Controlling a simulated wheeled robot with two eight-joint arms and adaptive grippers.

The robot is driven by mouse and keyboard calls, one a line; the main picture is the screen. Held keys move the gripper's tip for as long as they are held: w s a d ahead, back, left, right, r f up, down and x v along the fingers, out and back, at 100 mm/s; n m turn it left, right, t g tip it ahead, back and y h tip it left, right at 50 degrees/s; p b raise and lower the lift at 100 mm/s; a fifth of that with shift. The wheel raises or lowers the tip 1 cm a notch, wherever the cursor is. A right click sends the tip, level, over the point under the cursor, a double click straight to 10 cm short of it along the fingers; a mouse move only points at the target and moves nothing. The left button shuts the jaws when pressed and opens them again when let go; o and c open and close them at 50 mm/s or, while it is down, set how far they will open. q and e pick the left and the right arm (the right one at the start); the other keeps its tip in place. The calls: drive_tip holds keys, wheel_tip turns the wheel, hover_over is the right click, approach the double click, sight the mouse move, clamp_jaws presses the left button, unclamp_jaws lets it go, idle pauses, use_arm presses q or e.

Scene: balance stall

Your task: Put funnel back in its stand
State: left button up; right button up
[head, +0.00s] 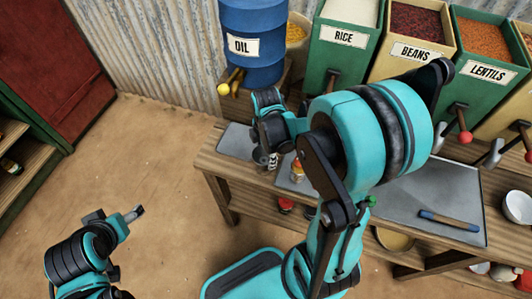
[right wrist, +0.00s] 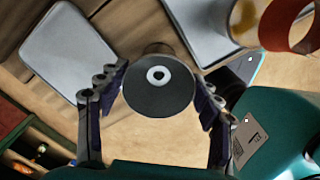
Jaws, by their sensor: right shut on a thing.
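My right gripper (head: 262,143) reaches down at the left end of the wooden counter. In the right wrist view its fingers (right wrist: 160,88) close on the rim of a round dark grey piece (right wrist: 158,98) with a pale ring at its centre. I take this to be the funnel, seen into its mouth. A short brownish round shape (right wrist: 157,48) shows just behind it; I cannot tell what it is. In the head view the funnel is mostly hidden by my arm, and I cannot make out its stand. My left gripper (head: 128,213) is low at the left, over bare ground, away from the counter.
A small bottle (head: 297,172) stands on the counter close to my right gripper. A blue oil drum (head: 252,15) and grain bins (head: 342,45) stand behind.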

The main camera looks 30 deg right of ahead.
drive_tip(key=shift+f, duration=0.2)
drive_tip(key=o, duration=1.4)
drive_tip(key=shift+r, duration=0.1)
drive_tip(key=shift+r+p, duration=2.8)
drive_tip(key=shift+r, duration=0.7)
